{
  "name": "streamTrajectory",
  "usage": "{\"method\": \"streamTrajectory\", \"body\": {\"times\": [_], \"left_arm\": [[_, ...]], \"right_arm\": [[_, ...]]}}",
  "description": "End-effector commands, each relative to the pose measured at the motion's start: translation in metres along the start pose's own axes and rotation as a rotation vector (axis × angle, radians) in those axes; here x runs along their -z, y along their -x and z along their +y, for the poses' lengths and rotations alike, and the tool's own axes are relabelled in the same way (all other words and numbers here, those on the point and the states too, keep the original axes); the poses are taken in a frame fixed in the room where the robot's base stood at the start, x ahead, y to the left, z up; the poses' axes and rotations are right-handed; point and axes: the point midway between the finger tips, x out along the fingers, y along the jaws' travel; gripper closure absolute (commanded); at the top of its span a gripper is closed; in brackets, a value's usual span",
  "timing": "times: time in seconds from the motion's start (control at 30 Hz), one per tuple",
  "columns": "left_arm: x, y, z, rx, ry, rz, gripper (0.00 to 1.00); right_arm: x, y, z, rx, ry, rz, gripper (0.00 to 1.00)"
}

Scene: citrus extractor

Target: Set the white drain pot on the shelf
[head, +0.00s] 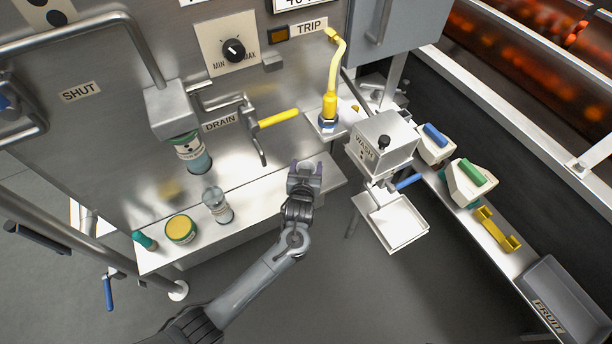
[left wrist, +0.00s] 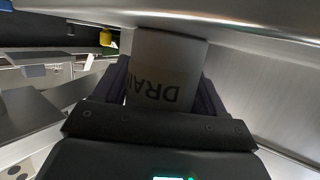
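The white drain pot (left wrist: 165,75) fills the middle of the left wrist view, its DRAIN label upside down in that picture. My left gripper (left wrist: 163,95) has one dark finger on each side of the pot and appears shut on it. In the head view the left gripper (head: 306,167) is over the right part of the steel shelf (head: 262,203), below the drain valve with its yellow handle (head: 278,118). The pot is not clearly seen there. I cannot tell whether its base touches the shelf. My right gripper is not in view.
On the shelf's left half stand a clear vessel (head: 217,205), a yellow-topped jar (head: 181,229) and a small teal item (head: 144,240). A wash unit (head: 382,142) with a white tray (head: 398,222) stands to the right. The shelf's middle is bare.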

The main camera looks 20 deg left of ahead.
Motion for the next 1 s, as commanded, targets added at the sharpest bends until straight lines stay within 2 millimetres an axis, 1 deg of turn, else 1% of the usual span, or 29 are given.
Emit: {"method": "streamTrajectory", "body": {"times": [0.03,0.2,0.27,0.5,0.67,0.87,1.0], "left_arm": [[0.0,0.0,0.0,0.0,0.0,0.0,0.37],[0.0,0.0,0.0,0.0,0.0,0.0,0.63],[0.0,0.0,0.0,0.0,0.0,0.0,0.71],[0.001,0.001,0.0,0.0,0.0,0.0,0.71],[0.007,0.002,0.0,0.0,0.001,0.001,0.71],[0.025,0.008,0.001,-0.001,0.002,0.001,0.71],[0.046,0.015,0.001,-0.001,0.002,0.0,0.71]], "right_arm": [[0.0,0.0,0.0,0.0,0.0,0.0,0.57],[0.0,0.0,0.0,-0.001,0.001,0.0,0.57],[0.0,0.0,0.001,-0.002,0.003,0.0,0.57],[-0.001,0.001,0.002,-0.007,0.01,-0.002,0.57],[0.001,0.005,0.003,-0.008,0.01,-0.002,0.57],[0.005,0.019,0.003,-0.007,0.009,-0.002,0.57],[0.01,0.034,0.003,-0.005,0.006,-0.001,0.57]]}}
